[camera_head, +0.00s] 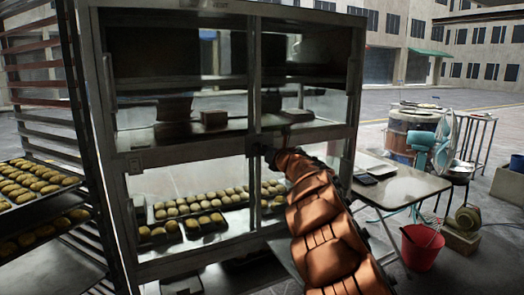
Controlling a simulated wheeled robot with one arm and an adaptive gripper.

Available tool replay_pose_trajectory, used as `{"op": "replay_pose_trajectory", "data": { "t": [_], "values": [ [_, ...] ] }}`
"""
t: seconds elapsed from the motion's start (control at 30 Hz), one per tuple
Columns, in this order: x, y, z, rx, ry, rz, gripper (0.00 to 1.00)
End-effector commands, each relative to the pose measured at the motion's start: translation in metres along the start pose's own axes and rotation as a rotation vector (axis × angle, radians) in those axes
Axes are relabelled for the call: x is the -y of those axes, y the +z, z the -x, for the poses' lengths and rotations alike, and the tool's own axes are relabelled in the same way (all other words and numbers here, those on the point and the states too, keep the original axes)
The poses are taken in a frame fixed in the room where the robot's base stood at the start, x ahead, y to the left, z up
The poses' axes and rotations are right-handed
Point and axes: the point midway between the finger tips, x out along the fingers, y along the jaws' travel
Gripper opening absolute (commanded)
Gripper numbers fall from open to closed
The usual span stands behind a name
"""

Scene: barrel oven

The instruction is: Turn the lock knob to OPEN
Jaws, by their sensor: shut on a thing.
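A metal-framed cabinet (188,152) with clear panels stands in front of me. My orange arm reaches up from the bottom right to its middle post. My dark gripper (262,153) is at the crossing of the middle post and the middle rail, shut on the lock knob there. The knob is small, dark and largely hidden by the gripper, so its angle and any OPEN marking cannot be read.
Trays of buns (170,235) lie on the cabinet's lower shelf. A rack with bun trays (45,195) stands close on the left. At right are a table (405,187), a red bucket (421,248), a fan (446,140) and a drum. Paved floor is open behind.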

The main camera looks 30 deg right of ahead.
Motion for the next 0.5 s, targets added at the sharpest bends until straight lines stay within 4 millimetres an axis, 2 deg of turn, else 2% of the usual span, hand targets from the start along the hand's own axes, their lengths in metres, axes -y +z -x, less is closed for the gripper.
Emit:
{"op": "replay_pose_trajectory", "data": {
  "t": [0.23,0.5],
  "values": [
    [-0.0002,-0.002,-0.0005,0.009,0.002,-0.141,0.03],
    [-0.001,-0.0011,-0.0007,0.03,0.007,-0.387,0.03]
  ]
}}
